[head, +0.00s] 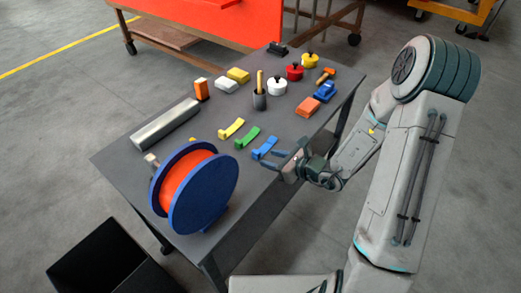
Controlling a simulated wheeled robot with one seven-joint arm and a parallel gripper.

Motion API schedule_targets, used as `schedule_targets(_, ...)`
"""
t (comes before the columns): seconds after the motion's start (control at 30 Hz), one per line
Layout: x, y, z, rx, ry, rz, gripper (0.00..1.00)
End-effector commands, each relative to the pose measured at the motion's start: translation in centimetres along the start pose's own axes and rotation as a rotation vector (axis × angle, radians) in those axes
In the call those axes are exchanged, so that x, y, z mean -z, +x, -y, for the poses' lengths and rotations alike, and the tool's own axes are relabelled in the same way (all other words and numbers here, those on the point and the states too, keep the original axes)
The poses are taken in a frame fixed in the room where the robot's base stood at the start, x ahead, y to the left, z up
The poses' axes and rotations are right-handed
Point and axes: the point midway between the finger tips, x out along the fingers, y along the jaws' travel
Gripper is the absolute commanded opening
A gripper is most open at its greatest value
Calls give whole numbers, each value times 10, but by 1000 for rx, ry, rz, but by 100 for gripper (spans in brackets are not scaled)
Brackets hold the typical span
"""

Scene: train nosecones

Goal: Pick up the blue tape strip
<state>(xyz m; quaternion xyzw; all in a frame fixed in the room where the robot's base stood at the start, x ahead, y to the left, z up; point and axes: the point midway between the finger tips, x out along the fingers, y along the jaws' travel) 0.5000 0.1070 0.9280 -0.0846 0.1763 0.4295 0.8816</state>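The blue tape strip (264,148) lies on the dark grey table near its right edge, with one end bent up. It is the rightmost in a row with a green strip (248,137) and a yellow strip (231,129). My gripper (271,159) is just in front and to the right of the blue strip, low over the table edge. Its two fingers are spread apart, with nothing seen between them. From this view I cannot tell whether a finger touches the strip.
A large blue spool with orange winding (187,187) stands at the table's near end. A black bin (110,262) is on the floor at lower left.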

Motion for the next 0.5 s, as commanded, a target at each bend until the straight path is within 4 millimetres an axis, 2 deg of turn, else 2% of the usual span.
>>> schedule_targets(0.1,-1,18,-1,-4,-1,1,40)
schedule_targets(0.37,-3,34,0,-2,-1,0,40)
schedule_targets(0.5,-10,51,3,-3,-1,2,40)
